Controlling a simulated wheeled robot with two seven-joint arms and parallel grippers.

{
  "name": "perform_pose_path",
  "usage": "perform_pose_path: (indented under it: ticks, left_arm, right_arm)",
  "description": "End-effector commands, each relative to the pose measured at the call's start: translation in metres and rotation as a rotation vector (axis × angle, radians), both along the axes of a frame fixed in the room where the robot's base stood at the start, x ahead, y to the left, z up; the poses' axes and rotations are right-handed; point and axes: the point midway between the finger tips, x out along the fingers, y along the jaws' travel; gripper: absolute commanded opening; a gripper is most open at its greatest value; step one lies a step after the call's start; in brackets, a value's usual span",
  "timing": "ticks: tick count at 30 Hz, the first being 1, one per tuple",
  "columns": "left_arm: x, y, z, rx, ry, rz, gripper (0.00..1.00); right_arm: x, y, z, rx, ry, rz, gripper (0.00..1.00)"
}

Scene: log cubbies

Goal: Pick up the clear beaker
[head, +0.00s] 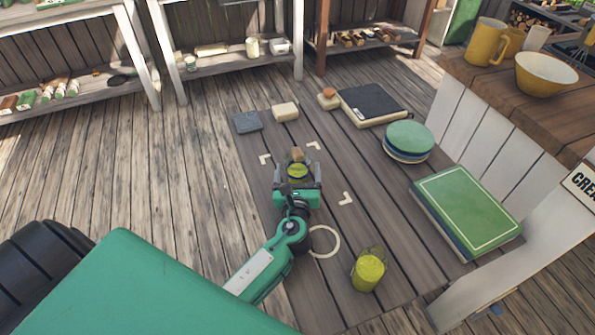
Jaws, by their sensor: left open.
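A clear beaker (368,270) with yellow-green contents stands upright on the dark plank surface at the lower right of the head view, apart from my gripper. My left gripper (297,182) is open near the middle of the view. A small vessel (297,170) with yellow-green contents and a brown top shows between or just beyond its fingers. I cannot tell whether the fingers touch it, and its lower part is hidden by the gripper. My right gripper is not in view.
A pale ring mark (335,242) lies between my left gripper and the beaker. A green book (466,212), round green-topped stack (408,140), black-topped book (372,103) and small blocks (285,111) surround the area. A wooden counter (500,85) with yellow mugs stands at right.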

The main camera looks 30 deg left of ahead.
Motion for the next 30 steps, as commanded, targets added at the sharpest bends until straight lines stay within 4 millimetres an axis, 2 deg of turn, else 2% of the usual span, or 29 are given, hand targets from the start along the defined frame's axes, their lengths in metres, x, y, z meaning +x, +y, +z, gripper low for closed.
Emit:
perform_pose_path:
  ticks: [6,15,23,30]
  left_arm:
    - [0.027,0.014,0.003,0.001,0.000,0.000,0.83]
    - [0.031,0.016,0.002,0.000,0.000,0.000,0.83]
    - [0.031,0.016,0.002,0.000,0.000,0.000,0.32]
    - [0.031,0.016,0.003,0.000,0.000,0.000,0.32]
  right_arm:
    - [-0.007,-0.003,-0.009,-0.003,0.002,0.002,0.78]
    - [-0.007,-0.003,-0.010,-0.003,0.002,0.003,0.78]
    - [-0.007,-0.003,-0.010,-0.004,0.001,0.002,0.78]
    - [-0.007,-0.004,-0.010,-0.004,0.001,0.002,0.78]
